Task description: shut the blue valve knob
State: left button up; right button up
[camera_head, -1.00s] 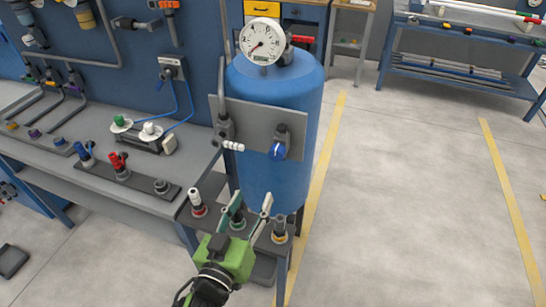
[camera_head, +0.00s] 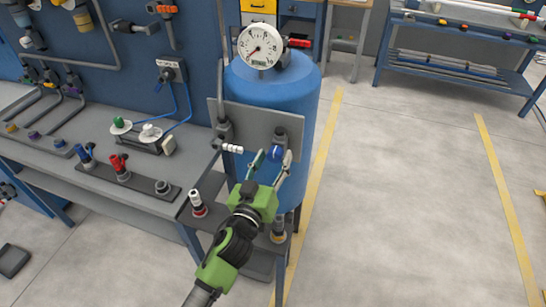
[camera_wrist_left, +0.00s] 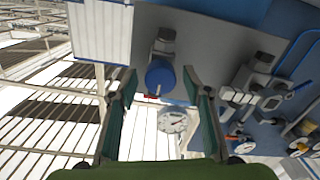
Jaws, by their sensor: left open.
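The blue valve knob (camera_head: 275,153) sits on a grey plate (camera_head: 252,121) in front of the blue tank (camera_head: 272,88). My left gripper (camera_head: 271,158) is at the knob in the head view, its green body below and its fingers pointing up at it. In the left wrist view, the knob (camera_wrist_left: 160,77) appears just beyond and between the tips of the two spread fingers (camera_wrist_left: 160,84). The fingers are open, and I cannot tell whether they touch the knob. My right gripper is not in view.
A white-ended lever (camera_head: 232,148) sticks out left of the knob. A round gauge (camera_head: 260,46) tops the tank. A low shelf with upright fittings, one white and red (camera_head: 198,203), lies below. The workbench (camera_head: 95,160) is at left; open floor (camera_head: 400,200) is at right.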

pick_arm(q)
jog(key=shift+w, duration=0.15)
jog(key=c, duration=1.1)
